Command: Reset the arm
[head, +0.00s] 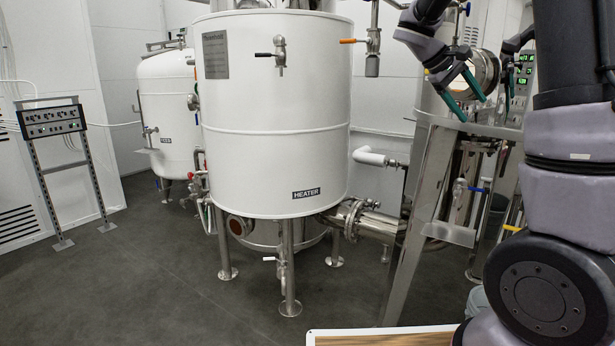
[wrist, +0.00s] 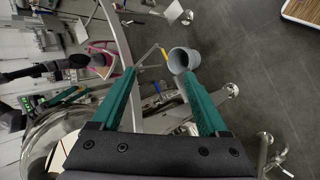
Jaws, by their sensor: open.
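My gripper (head: 460,94) is in the upper right of the head view, its green fingers spread apart with nothing between them. It hangs in front of the steel framework, to the right of the white heater tank (head: 275,150). The wrist view shows the same two green fingers of my gripper (wrist: 158,75) wide open and empty. My arm fills the right side of the head view and hides what is behind it.
A second white tank (head: 167,110) and a control panel stand (head: 52,120) are at the left. A steel pipe (head: 375,222) leaves the heater's base. A grey bucket (wrist: 183,60) stands on the floor. A wood-topped surface (head: 380,338) is at the front. Floor at left is clear.

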